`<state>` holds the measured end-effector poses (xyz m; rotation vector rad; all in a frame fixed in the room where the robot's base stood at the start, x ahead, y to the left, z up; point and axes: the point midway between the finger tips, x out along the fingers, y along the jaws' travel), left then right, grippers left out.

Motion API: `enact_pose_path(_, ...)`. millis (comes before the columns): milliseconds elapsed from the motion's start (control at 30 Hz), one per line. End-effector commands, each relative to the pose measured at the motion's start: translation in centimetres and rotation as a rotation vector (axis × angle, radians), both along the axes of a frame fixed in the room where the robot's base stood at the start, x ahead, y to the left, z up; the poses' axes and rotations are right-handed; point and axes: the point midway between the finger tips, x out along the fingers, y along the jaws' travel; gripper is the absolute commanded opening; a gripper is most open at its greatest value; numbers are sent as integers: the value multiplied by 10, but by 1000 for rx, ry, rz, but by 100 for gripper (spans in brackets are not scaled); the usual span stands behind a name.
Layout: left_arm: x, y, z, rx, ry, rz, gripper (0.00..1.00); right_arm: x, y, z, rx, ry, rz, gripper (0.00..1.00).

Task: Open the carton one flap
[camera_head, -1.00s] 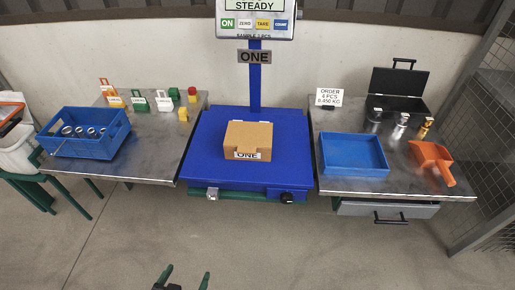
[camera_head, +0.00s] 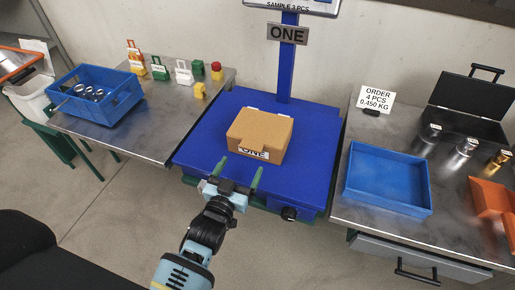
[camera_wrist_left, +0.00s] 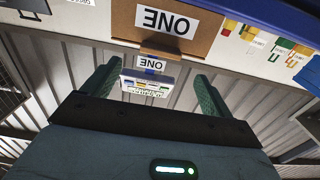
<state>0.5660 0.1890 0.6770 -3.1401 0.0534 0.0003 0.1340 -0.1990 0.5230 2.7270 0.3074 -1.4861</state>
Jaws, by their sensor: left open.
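The brown cardboard carton (camera_head: 262,130) sits on the blue scale platform (camera_head: 205,135). Its top looks closed, and its front face bears a white label reading ONE. My left gripper (camera_head: 240,173) is open and empty, just in front of the carton's front face, its two green fingers pointing at it. In the left wrist view the carton (camera_wrist_left: 205,40) shows upside down at the top, beyond the open left gripper (camera_wrist_left: 150,90). Whether the fingers touch it I cannot tell. My right gripper is not in view.
A blue crate (camera_head: 128,105) with metal parts stands on the left table, near small coloured blocks and tags. On the right table are an empty blue tray (camera_head: 388,205), an open black case (camera_head: 475,100), metal cylinders and an orange scoop (camera_head: 490,197). The scale post (camera_head: 285,75) rises behind the carton.

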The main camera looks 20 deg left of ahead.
Motion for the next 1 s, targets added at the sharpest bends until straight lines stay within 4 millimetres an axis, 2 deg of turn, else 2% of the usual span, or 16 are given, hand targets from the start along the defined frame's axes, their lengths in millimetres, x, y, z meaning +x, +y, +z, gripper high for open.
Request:
enact_pose_path(233, 6, 0, 0, 0, -1, 0, 85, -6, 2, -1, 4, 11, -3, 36)
enact_pose_path(700, 66, -3, -1, -1, 1, 0, 85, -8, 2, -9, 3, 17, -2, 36)
enact_pose_path(1000, 78, -3, 0, -1, 1, 0, 85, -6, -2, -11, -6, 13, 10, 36)
